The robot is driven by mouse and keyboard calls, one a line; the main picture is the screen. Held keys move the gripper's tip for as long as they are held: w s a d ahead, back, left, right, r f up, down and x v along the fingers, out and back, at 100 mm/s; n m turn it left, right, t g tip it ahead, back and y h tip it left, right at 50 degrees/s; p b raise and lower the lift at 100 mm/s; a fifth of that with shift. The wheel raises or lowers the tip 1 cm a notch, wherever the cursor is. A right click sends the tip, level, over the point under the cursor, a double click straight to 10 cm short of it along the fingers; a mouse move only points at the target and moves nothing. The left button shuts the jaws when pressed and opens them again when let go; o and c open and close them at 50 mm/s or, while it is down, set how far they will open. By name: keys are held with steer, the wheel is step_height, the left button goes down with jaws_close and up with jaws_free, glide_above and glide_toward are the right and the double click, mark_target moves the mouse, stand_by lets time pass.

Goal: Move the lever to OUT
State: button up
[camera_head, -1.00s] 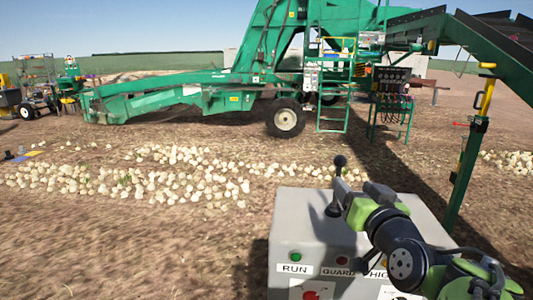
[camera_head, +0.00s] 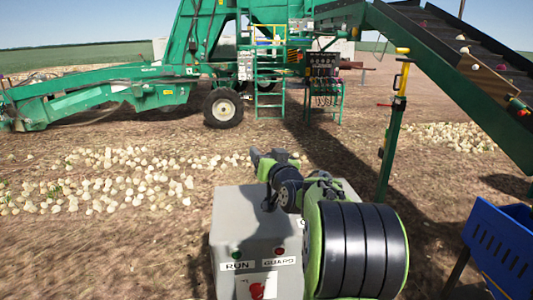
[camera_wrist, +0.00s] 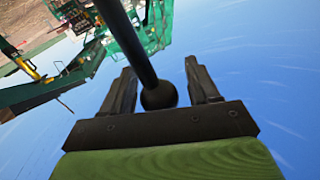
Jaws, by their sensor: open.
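The lever is a dark rod with a black ball knob (camera_wrist: 160,96). In the wrist view the knob lies between the two fingers of my gripper (camera_wrist: 160,67), close to the palm. The fingers stand apart, with a gap visible on each side of the knob. In the head view my gripper (camera_head: 262,160) is over the grey control box (camera_head: 237,211), and my arm hides the knob and much of the box top. The lever's dark base (camera_head: 268,201) shows just below the gripper. No OUT marking is readable.
A blue bin (camera_head: 505,245) stands at the right, near a green post (camera_head: 389,150). The green elevator (camera_head: 210,60) and scattered onions (camera_head: 110,185) lie beyond.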

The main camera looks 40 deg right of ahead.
jaws_close()
steer(key=shift+f, duration=0.1)
steer(key=b, duration=0.2)
steer(key=shift+s+a+f+t+b, duration=0.2)
steer(key=shift+s+t+b, duration=0.1)
steer(key=shift+b, duration=0.1)
steer(key=shift+s+a+b, duration=0.1)
steer(key=shift+s+b, duration=0.1)
steer(key=shift+b, duration=0.75)
steer(key=s+a+t+b, duration=0.1)
steer(key=b, duration=0.3)
steer(key=s+a+t+b, duration=0.1)
steer(key=s+b, duration=0.1)
steer(key=b, duration=0.2)
steer(key=s+a+t+h+b, duration=0.1)
steer(key=b, duration=0.4)
steer(key=shift+s+f+n, duration=0.15)
steer(key=shift+s+n, duration=0.1)
steer(key=shift+n, duration=0.15)
